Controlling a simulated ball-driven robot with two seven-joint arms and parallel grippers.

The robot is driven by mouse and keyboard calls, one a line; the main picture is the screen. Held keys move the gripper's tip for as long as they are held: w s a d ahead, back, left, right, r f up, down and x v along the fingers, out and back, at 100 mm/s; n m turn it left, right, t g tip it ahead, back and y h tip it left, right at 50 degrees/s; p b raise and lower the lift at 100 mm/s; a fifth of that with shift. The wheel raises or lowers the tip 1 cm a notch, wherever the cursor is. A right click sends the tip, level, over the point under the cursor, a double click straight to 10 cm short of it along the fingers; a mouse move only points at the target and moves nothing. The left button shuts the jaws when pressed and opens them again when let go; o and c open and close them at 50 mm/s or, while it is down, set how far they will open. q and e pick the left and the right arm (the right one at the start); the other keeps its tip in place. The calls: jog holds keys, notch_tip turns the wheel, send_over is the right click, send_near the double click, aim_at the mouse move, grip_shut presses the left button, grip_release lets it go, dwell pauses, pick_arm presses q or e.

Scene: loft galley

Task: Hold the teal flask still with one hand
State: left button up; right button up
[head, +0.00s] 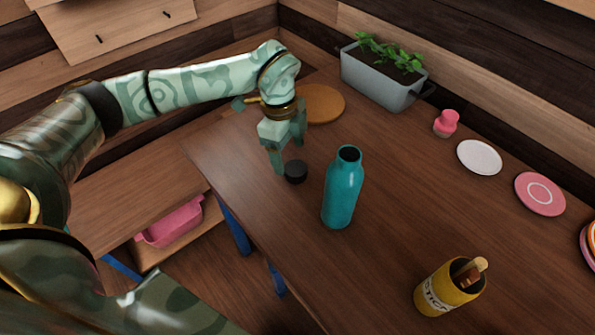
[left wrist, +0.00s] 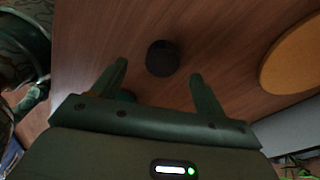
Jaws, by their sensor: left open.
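The teal flask (head: 343,190) stands upright on the wooden table in the head view, its dark mouth uncovered. A small black cap (head: 296,172) lies on the table just left of it. My left gripper (head: 289,155) is open, pointing down above and beside the cap, left of the flask and apart from it. In the left wrist view the cap (left wrist: 163,58) shows just past the open, empty fingers (left wrist: 160,70). I cannot make out the flask clearly in that view. My right gripper is not in view.
A round wooden board (head: 322,104) and a grey planter (head: 378,82) stand behind. A pink shaker (head: 446,123), a white plate (head: 480,157) and a pink plate (head: 540,194) are at the right. A yellow pot (head: 440,292) stands in front. The table's left edge is near my gripper.

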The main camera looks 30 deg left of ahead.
aim_at(295, 167)
pick_arm(q)
jog(key=shift+f, duration=0.35)
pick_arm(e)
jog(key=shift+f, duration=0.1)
pick_arm(q)
jog(key=f+b, duration=0.2)
jog(key=f, duration=0.1)
jog(key=d+f+b, duration=0.1)
jog(key=f, duration=0.1)
jog(key=shift+w+d+f, duration=0.1)
jog(key=shift+w+f, duration=0.1)
jog(key=shift+w, duration=0.1)
jog(key=shift+r, duration=0.15)
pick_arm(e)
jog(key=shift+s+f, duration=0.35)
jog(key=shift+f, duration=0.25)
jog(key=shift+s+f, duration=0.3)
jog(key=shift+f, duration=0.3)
pick_arm(q)
jog(key=c, duration=1)
